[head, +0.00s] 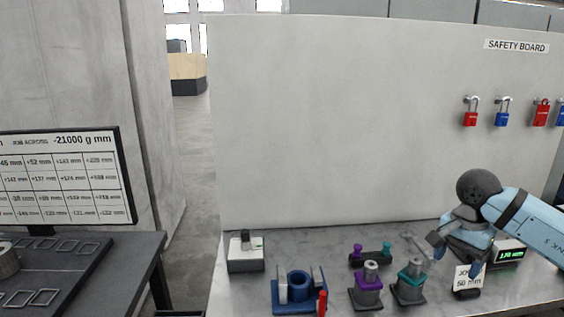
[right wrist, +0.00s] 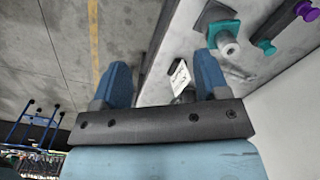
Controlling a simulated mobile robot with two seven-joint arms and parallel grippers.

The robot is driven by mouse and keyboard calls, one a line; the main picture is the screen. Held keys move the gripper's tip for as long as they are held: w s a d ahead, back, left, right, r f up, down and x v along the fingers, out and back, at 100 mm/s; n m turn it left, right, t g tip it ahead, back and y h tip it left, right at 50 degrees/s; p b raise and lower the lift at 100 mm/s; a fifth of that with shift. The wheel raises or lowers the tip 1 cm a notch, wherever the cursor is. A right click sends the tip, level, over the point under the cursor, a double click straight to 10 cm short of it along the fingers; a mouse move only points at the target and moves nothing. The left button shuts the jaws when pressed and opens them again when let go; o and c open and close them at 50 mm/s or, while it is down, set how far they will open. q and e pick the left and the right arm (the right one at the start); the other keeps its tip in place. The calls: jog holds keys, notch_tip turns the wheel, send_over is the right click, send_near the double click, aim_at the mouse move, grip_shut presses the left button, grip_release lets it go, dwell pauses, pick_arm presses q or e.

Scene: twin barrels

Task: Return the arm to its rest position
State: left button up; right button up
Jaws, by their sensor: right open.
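My right arm (head: 532,223) comes in from the right edge of the head view, light blue with a dark band. My right gripper (head: 456,256) is over the right part of the bench, its fingers apart and pointing down and left. In the right wrist view the two blue fingers of the right gripper (right wrist: 163,78) are spread with nothing held between them. A white card on a dark stand (head: 467,280) is just below the gripper; the card also shows between the fingers in the wrist view (right wrist: 180,80). My left gripper is not in view.
The upright panel (head: 330,120) behind carries several padlocks. Open floor lies left of the bench.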

jog(key=s+a+f+m+t+y, duration=0.2)
jog(key=s+a+f+m+y, duration=0.15)
jog(key=a+m+y, duration=0.45)
jog(key=s+a+f+m+t+y, duration=0.2)
jog(key=s+a+m+y, duration=0.2)
jog(key=a+m+y, duration=0.45)
jog(key=s+a+f+m+t+y, duration=0.35)
jog(key=a+m, duration=0.25)
jog(key=a, duration=0.5)
jog(key=s+d+f+m+t+h, duration=0.1)
jog(key=d+f+m+t+h, duration=0.35)
jog(key=m, duration=0.75)
jog(key=s+d+f+m+t+h, duration=0.2)
jog(key=f+m+t+h, duration=0.45)
jog(key=m, duration=0.55)
jog(key=s+d+f+m+g+h, duration=0.3)
jog(key=s+f+m+g+h, duration=0.4)
jog(key=s+f+m, duration=0.65)
pick_arm(q)
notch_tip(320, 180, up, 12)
jog(key=p, duration=1.3)
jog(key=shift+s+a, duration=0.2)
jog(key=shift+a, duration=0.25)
pick_arm(e)
notch_tip(320, 180, up, 11)
jog(key=d+n+y, duration=0.1)
jog(key=n, duration=0.1)
jog(key=shift+w, duration=0.15)
